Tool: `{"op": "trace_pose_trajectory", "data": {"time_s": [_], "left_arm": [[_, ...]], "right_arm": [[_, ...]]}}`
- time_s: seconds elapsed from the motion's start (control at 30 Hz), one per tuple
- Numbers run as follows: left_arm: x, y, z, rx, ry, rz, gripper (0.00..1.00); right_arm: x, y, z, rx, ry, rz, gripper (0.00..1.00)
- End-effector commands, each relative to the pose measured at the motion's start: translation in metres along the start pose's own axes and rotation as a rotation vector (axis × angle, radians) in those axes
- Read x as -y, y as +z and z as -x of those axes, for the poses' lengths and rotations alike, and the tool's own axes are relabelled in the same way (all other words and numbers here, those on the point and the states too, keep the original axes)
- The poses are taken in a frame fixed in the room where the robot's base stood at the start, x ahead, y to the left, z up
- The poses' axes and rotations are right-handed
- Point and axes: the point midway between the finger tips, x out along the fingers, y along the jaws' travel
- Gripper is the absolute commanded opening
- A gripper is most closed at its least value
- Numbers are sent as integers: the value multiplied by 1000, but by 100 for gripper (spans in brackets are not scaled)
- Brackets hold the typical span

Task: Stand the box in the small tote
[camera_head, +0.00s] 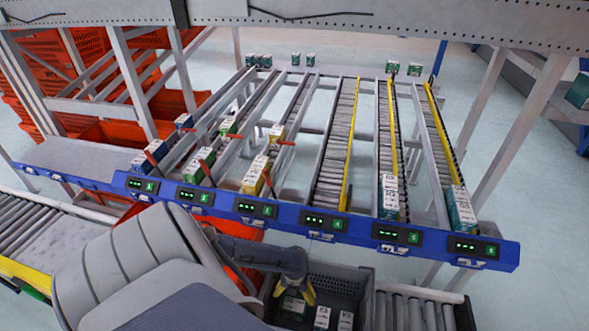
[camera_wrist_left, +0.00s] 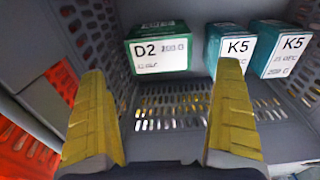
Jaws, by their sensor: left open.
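A dark grey tote (camera_head: 345,278) with slotted walls sits at the bottom centre of the head view; its perforated wall also shows in the wrist view (camera_wrist_left: 180,112). Inside is a green box marked D2 (camera_wrist_left: 159,48), its front wider than tall; it also shows in the head view (camera_head: 292,306). Two teal boxes marked K5, one nearer the middle (camera_wrist_left: 229,48) and one farther right (camera_wrist_left: 283,52), stand to its right. My left gripper (camera_wrist_left: 162,75) is open and empty, its yellow fingers apart over the tote, with D2 beyond the gap. My right gripper is not visible.
A blue rail (camera_head: 280,218) with lit displays fronts sloped roller lanes holding several boxes. An orange tote (camera_head: 238,262) adjoins the grey tote on the left. Rollers (camera_head: 420,310) lie to its right. Red crates (camera_head: 60,45) stand at back left.

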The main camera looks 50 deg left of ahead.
Motion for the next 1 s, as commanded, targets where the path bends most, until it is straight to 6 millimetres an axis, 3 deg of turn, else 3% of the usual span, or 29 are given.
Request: {"op": "trace_pose_trajectory", "data": {"time_s": [0.2, 0.4, 0.87, 1.0], "left_arm": [[0, 0, 27, 1, 0, -2, 100], [0, 0, 40, 0, 0, -1, 100], [1, -1, 43, -1, -2, 0, 100], [26, -10, 44, -1, -52, 10, 100]], "right_arm": [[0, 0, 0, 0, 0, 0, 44], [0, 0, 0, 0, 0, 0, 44], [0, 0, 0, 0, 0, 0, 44], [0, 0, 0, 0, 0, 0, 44]]}}
